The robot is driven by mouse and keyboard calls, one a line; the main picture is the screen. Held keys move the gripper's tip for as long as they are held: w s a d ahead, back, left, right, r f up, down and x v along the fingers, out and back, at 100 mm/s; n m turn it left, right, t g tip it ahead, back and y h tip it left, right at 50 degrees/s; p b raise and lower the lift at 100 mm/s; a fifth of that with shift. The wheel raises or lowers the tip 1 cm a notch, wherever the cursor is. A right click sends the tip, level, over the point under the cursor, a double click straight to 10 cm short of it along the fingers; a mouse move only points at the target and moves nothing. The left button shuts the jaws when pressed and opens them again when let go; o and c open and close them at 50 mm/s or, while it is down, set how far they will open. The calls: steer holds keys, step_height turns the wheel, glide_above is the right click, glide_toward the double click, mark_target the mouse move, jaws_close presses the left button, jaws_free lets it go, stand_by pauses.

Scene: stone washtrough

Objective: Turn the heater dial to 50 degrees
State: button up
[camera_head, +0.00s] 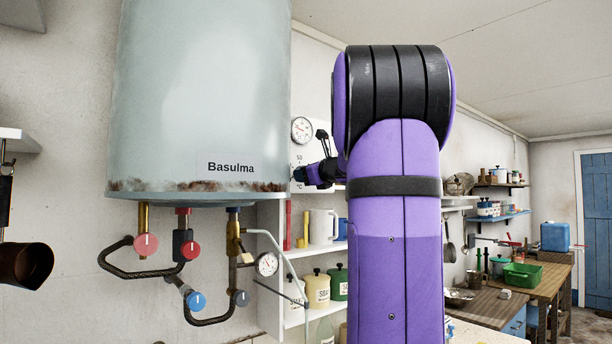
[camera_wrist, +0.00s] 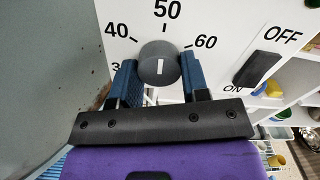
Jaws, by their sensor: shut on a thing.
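The heater dial (camera_wrist: 160,64) is a dark grey round knob on a white panel in the wrist view. Its white line stands about upright, roughly toward the 50 mark (camera_wrist: 167,11); I cannot tell if it lines up exactly. The 40 is to its left and the 60 to its right. My gripper (camera_wrist: 159,72) is shut on the dial, one blue finger on each side. In the head view my gripper (camera_head: 301,174) is at the panel (camera_head: 299,158) beside the grey-green heater tank (camera_head: 200,95), and the dial itself is hidden there.
An ON/OFF switch (camera_wrist: 257,69) sits right of the dial. A round gauge (camera_head: 302,130) is above my gripper. Pipes with red and blue valve knobs (camera_head: 146,245) hang under the tank. White shelves (camera_head: 290,253) with jars stand below the panel.

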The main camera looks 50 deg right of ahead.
steer(key=shift+s+m, duration=0.1)
steer(key=shift+m, duration=0.3)
steer(key=o, duration=0.9)
steer(key=shift+o, duration=0.2)
steer(key=v, duration=1)
steer(key=shift+s, duration=0.3)
steer(key=shift+r, duration=0.1)
